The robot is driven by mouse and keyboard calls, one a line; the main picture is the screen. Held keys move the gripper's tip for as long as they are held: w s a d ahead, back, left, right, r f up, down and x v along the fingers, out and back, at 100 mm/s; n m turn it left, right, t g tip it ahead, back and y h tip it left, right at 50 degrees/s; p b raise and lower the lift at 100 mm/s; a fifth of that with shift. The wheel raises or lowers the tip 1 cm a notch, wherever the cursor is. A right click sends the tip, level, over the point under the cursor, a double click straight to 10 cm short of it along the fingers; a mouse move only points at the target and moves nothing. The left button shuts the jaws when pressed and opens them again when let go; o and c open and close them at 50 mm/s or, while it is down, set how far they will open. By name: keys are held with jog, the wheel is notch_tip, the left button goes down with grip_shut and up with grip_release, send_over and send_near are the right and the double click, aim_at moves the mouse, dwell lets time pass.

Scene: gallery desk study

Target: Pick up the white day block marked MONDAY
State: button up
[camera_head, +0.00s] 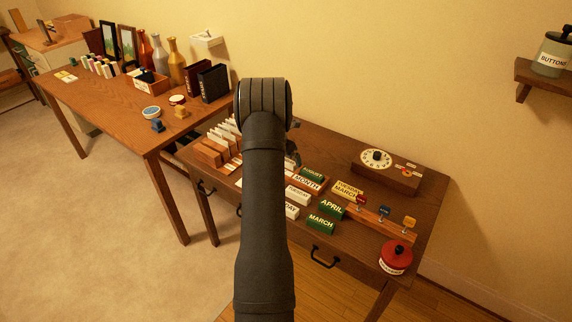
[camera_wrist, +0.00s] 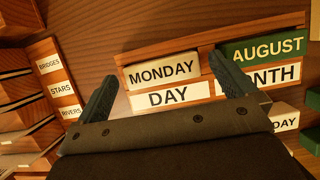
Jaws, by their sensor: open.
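In the wrist view the white day block marked MONDAY (camera_wrist: 160,76) sits in a wooden holder (camera_wrist: 205,36), above a white DAY label (camera_wrist: 172,96). My gripper (camera_wrist: 163,68) is open and empty, with one finger left of the block and the other right of it, near the green AUGUST block (camera_wrist: 265,46). I cannot tell how far the fingers are above the block. In the head view my arm hides the MONDAY block and most of the gripper; the AUGUST block (camera_head: 312,173) shows right of the arm.
White blocks (camera_head: 298,195) and green APRIL (camera_head: 331,207) and MARCH (camera_head: 321,223) blocks lie in front of the holder. A card rack (camera_wrist: 60,82) with BRIDGES, STARS and RIVERS labels stands left. A dial box (camera_head: 400,180), hook rail (camera_head: 372,222) and red tin (camera_head: 396,260) are right.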

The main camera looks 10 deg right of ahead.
jog(key=shift+w+d+f, duration=0.15)
jog(key=shift+w+f, duration=0.05)
jog(key=shift+f, duration=0.4)
jog(key=shift+c, duration=0.2)
jog(key=c, duration=0.8)
jog(key=shift+r, duration=0.15)
jog(key=shift+c, duration=0.2)
